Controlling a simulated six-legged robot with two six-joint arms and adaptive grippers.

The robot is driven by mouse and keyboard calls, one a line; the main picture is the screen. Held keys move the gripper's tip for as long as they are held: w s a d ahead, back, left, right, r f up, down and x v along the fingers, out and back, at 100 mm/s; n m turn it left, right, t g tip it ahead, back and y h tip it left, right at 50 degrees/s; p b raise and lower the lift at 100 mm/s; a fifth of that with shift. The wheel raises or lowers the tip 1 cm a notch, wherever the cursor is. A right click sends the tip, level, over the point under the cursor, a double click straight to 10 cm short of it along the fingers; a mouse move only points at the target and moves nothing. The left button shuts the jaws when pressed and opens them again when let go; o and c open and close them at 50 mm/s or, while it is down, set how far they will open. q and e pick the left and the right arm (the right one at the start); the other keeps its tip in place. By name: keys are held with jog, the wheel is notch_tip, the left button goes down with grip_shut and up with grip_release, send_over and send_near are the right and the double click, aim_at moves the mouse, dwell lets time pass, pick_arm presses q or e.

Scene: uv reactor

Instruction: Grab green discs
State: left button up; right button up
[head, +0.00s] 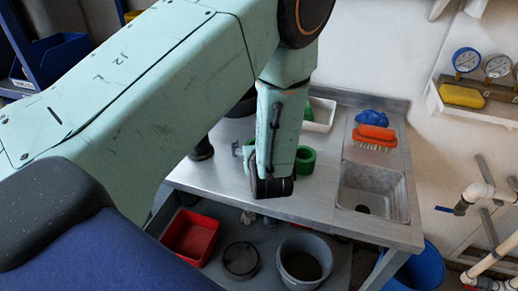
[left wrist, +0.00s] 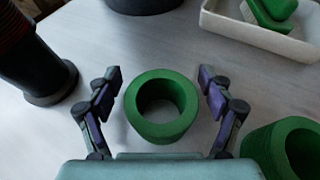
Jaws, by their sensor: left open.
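A thick green disc with a hole through it (left wrist: 160,132) stands on the metal bench, between the spread fingers of my left gripper (left wrist: 160,78). The fingers are open, with a gap on each side of the disc. A second green disc (left wrist: 262,148) is at the lower right of the left wrist view, partly cut off. It appears to be the green disc right of my wrist in the head view (head: 304,170). In the head view my left gripper (head: 242,152) is low over the bench, mostly hidden by my arm. My right gripper is not in view.
A white tray (left wrist: 228,24) with green pieces stands behind the discs. A dark ribbed object (left wrist: 48,95) is left of the fingers. A sink (head: 375,190), an orange brush (head: 374,136) and a blue item (head: 372,118) are to the right. Bins stand below.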

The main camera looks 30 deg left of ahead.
pick_arm(q)
jog(key=shift+w+a+f, duration=0.25)
jog(key=shift+w+f, duration=0.2)
jog(key=shift+w, duration=0.05)
jog(key=shift+s+d+r, duration=0.15)
jog(key=shift+s+r, duration=0.1)
jog(key=shift+r, duration=0.05)
jog(key=shift+s+r, duration=0.2)
jog(key=shift+s, duration=0.15)
jog(key=c, duration=0.3)
jog(key=shift+w+f, duration=0.45)
jog(key=shift+w, duration=0.05)
jog(key=c, duration=0.5)
jog(key=shift+s+r, duration=0.35)
jog(key=c, duration=0.4)
jog(key=shift+w+f, duration=0.25)
jog(key=shift+w, duration=0.05)
jog(key=shift+c, duration=0.8)
jog(key=shift+s+r, duration=0.2)
jog(key=shift+s, duration=0.05)
jog(key=shift+c, duration=0.3)
jog(key=shift+w, duration=0.1)
jog(key=shift+w+f, duration=0.1)
jog(key=shift+f, duration=0.05)
jog(key=shift+c, duration=0.2)
